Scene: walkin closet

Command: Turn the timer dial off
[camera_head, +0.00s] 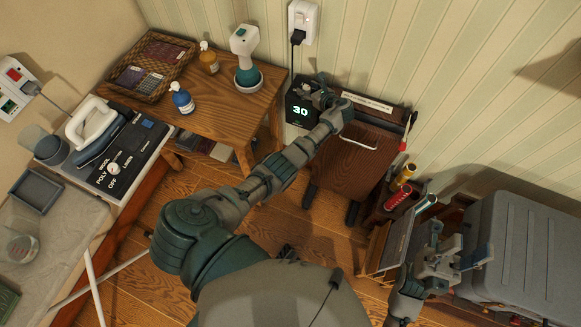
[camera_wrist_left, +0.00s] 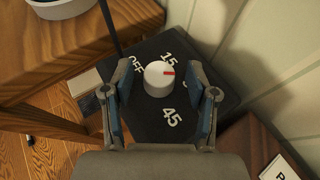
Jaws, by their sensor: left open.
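The black timer box (camera_head: 299,110) shows a lit green "30" in the head view and stands by the wall beside the wooden table. In the left wrist view, its white round dial (camera_wrist_left: 157,79) has a red mark pointing right. The labels OFF, 15 and 45 are readable around it; the label on the right is partly hidden by a finger. My left gripper (camera_wrist_left: 160,96) is open, with one finger on each side of the dial and visible gaps between. It also shows at the timer in the head view (camera_head: 322,97). My right gripper (camera_head: 442,262) is at lower right, away from the timer.
The wooden table (camera_head: 222,99) holds a wicker tray (camera_head: 153,63), bottles and a spray device (camera_head: 245,62). A plug sits in the wall outlet (camera_head: 302,22). A brown wooden stand (camera_head: 351,158) is right of the timer. A grey case (camera_head: 523,245) is near my right gripper.

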